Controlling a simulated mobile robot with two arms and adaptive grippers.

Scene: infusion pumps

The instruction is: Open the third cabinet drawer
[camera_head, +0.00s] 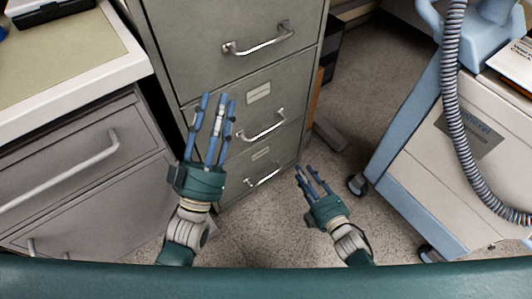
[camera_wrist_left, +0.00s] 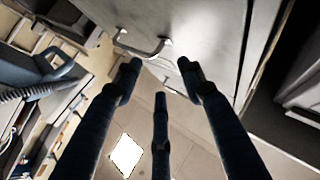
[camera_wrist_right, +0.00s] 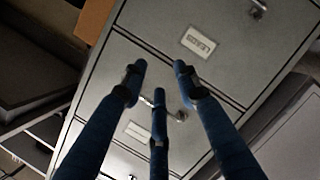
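A grey metal filing cabinet (camera_head: 200,80) stands at the centre of the head view. Its drawer fronts show an upper handle (camera_head: 258,42), a middle handle (camera_head: 262,127) and a lower handle (camera_head: 264,175). All visible drawers look shut. Counting from the top is uncertain, as the cabinet's top is out of frame. My left gripper (camera_head: 213,108) is open and empty, in front of the middle drawer, left of its handle. A handle (camera_wrist_left: 143,47) lies beyond its fingertips in the left wrist view. My right gripper (camera_head: 308,174) is open and empty, right of the lower handle.
A grey side cabinet (camera_head: 75,165) with a pale worktop (camera_head: 75,62) stands close on the left. A white and blue wheeled cart (camera_head: 470,150) with a coiled hose (camera_head: 450,110) stands on the right. Speckled floor (camera_head: 285,235) lies free between them.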

